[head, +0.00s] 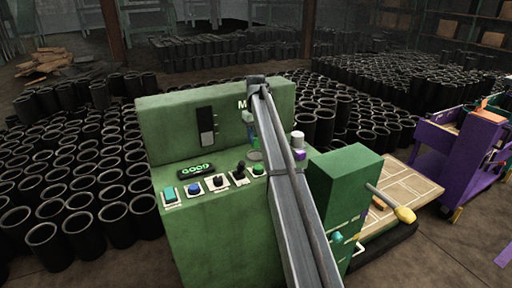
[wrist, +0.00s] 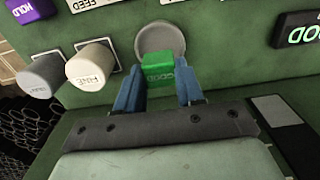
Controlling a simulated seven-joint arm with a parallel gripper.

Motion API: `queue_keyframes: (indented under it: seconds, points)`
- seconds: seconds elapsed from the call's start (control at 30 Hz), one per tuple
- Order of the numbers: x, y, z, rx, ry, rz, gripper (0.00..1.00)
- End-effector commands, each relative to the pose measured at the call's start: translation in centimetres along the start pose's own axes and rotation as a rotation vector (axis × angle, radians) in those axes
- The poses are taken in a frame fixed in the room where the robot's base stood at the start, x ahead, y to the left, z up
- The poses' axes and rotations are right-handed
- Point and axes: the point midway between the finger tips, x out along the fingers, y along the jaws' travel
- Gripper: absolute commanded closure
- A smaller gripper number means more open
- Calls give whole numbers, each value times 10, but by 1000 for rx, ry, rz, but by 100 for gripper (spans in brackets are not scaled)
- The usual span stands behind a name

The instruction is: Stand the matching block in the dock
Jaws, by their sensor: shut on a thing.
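A green block (wrist: 158,70) marked GOOD is between the two blue fingers of my gripper (wrist: 157,82) in the wrist view. The gripper is shut on it. Just beyond the block is a round grey disc or recess (wrist: 160,38) on the green machine; I cannot tell if the block touches it. A display (wrist: 303,36) on the right shows GOOD in green letters, and the same display (head: 195,169) lights up on the machine in the head view. A purple block (wrist: 30,10) marked HOLD is at the upper left of the wrist view.
Two pale knobs (wrist: 92,63) stand left of my gripper. The green machine (head: 215,230) has a row of buttons and knobs along its front. A wooden-topped surface (head: 400,195) and purple cart (head: 470,150) are on the right. Black rubber sleeves (head: 85,190) crowd the floor.

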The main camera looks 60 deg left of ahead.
Motion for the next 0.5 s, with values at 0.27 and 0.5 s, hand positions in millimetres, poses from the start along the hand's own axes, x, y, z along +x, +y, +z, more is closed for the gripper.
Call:
queue_keyframes:
  seconds: [0.27, 0.5]
  points:
    - [24, 0, 1, -1, -1, 0, 92]
    - [45, 0, 0, -1, 0, 0, 92]
